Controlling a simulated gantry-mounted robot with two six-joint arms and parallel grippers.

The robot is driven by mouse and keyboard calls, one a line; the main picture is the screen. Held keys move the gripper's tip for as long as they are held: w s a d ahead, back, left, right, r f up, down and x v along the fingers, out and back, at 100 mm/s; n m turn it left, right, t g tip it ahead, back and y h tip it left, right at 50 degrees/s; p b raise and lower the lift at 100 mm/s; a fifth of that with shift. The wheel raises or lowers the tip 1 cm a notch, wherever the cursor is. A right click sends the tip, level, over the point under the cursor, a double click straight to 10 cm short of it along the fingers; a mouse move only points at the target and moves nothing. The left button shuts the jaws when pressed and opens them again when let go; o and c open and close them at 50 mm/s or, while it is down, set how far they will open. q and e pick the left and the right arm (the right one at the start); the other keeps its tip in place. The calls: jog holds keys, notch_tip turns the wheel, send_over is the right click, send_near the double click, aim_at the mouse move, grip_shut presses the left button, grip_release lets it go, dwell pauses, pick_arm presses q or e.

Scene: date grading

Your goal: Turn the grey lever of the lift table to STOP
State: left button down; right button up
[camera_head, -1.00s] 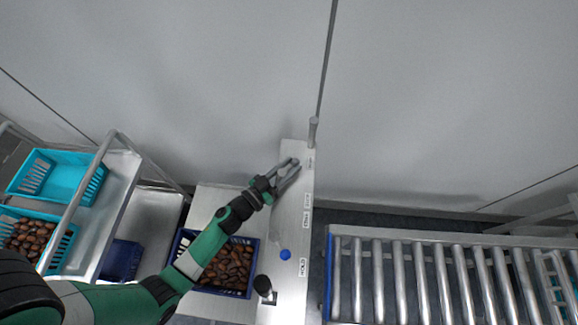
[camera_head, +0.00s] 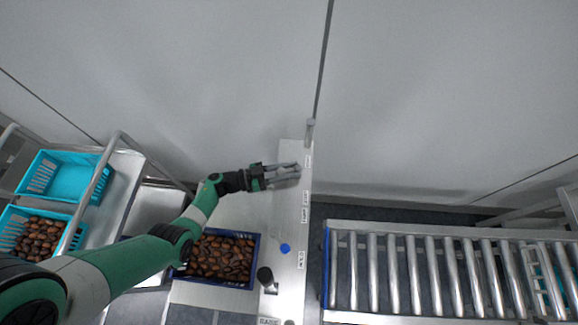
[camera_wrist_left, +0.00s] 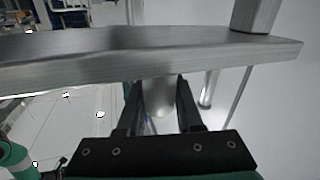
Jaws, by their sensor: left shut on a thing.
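The metal panel (camera_head: 290,222) of the lift table carries several small white labels (camera_head: 305,198); their print is too small to read surely. My left gripper (camera_head: 286,174) is over the far part of this panel, its fingers pointing right. In the left wrist view, its two dark fingers stand on either side of a grey rounded piece, the grey lever (camera_wrist_left: 158,97), just under a metal edge (camera_wrist_left: 100,55). The gripper is shut on it. In the head view the fingers cover most of the lever. My right gripper is in neither view.
A grey post (camera_head: 310,132) stands at the panel's far end. A blue button (camera_head: 285,248) and a black knob (camera_head: 265,277) are nearer. A dark blue crate of dates (camera_head: 257,262) lies left of the panel, a roller conveyor (camera_head: 430,228) right. Turquoise crates (camera_head: 65,158) stand at far left.

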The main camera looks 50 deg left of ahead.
pick_arm(q)
jog(key=m+g+h+b, duration=0.2)
jog(key=m+g+b, duration=0.1)
jog(key=b, duration=0.1)
jog(key=s+d+m+g+h+b, duration=0.1)
jog(key=m+g+h+b, duration=0.2)
jog(key=b, duration=0.1)
jog(key=m+g+h+b, duration=0.2)
jog(key=g+h+b, duration=0.1)
jog(key=g+b, duration=0.1)
jog(key=shift+s+d+f+m+b, duration=0.15)
jog(key=shift+s+f+m+b, duration=0.05)
jog(key=shift+f+m+b, duration=0.2)
jog(key=shift+s+m+g+h+b, duration=0.15)
jog(key=shift+m+g+h+b, duration=0.15)
jog(key=shift+m+g+b, duration=0.65)
jog(key=shift+s+r+g+b, duration=0.1)
jog(key=shift+r+g+b, duration=0.2)
jog(key=shift+g+b, duration=0.3)
jog(key=shift+r, duration=0.15)
jog(key=c, duration=0.6)
grip_release()
jog(key=shift+s, duration=0.1)
